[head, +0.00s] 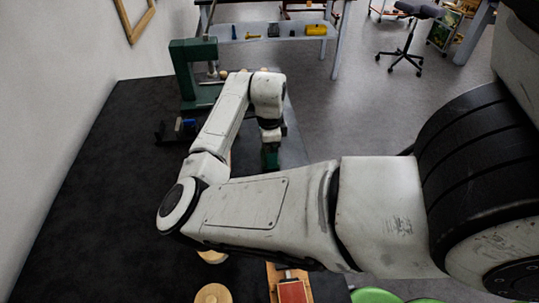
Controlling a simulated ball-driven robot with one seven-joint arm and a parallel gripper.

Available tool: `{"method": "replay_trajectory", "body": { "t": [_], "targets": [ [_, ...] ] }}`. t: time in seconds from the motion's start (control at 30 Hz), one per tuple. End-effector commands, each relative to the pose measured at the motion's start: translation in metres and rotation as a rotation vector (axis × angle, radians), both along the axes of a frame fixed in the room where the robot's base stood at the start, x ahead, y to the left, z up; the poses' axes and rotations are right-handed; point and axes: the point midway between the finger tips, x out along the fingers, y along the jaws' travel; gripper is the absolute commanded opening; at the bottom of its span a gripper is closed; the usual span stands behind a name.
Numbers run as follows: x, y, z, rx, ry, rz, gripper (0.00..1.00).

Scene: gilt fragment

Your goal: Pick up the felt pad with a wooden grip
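I cannot clearly pick out a felt pad with a wooden grip. A small block with a dark red face on orange wood (293,291) is at the bottom edge, partly cut off; I cannot tell whether it is the pad. My arm crosses the middle of the view and hides much of the dark bench top. My gripper (270,154) is at the far end of the arm, pointing down over the bench near its right edge. It shows small and dark green, and its fingers cannot be made out.
A green press-like machine (186,72) stands at the back of the dark bench (75,190). Round wooden pieces (213,294) lie in front of my arm. The bench's left part is bare beside the wall. Behind are a shelf with tools (287,31) and a stool (405,52).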

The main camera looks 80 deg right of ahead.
Motion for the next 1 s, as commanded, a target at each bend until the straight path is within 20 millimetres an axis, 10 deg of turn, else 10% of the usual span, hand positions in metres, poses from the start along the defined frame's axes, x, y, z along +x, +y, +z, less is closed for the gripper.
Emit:
{"method": "replay_trajectory", "body": {
  "t": [0.63, 1.0],
  "targets": [
    [0.000, -0.001, 0.030, -0.002, -0.002, -0.003, 0.53],
    [-0.062, 0.039, 0.101, -0.003, -0.003, -0.007, 0.53]
  ]
}}
